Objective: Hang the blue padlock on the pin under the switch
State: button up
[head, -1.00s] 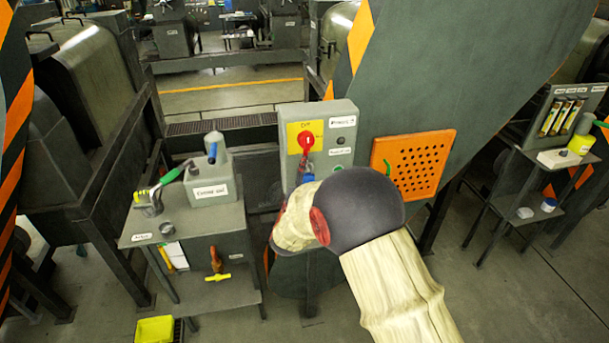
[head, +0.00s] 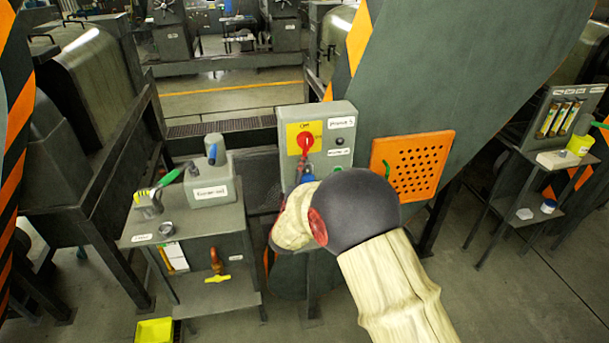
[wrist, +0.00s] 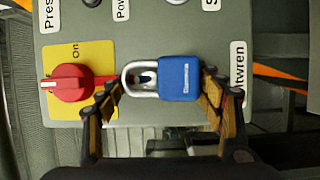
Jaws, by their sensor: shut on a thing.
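The blue padlock (wrist: 179,78) sits between the fingers of my gripper (wrist: 161,90), which is shut on it. Its silver shackle (wrist: 127,77) points toward the red switch (wrist: 70,84) on the yellow plate in the wrist view. A dark spot shows inside the shackle; I cannot tell whether it is the pin or whether the shackle is around it. In the head view the padlock (head: 308,176) is a small blue patch below the red switch (head: 304,140), partly behind my arm. My gripper is mostly hidden there.
The grey control box (head: 342,126) has labels and small buttons beside the switch. An orange perforated panel (head: 440,150) is to its right. A grey stand (head: 205,225) with a green-handled tool is to its left. A yellow bin (head: 154,330) is on the floor.

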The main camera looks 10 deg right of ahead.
jog(key=o, duration=1.5)
jog(key=shift+w+a+r, duration=0.25)
jog(key=shift+w, duration=0.05)
jog(key=shift+c, duration=0.2)
jog(key=shift+o, duration=1.4)
jog(key=shift+w+d+f, duration=0.1)
jog(key=shift+w+f, duration=0.3)
jog(key=shift+w, duration=0.1)
jog(key=shift+o, duration=1.2)
jog(key=shift+a, duration=0.25)
jog(key=shift+o, duration=0.3)
jog(key=shift+d+f, duration=0.1)
jog(key=shift+f, duration=0.05)
jog(key=o, duration=0.3)
jog(key=shift+s+d, duration=0.1)
jog(key=shift+s, duration=0.05)
jog(key=p+v, duration=0.2)
jog(key=v, duration=0.8)
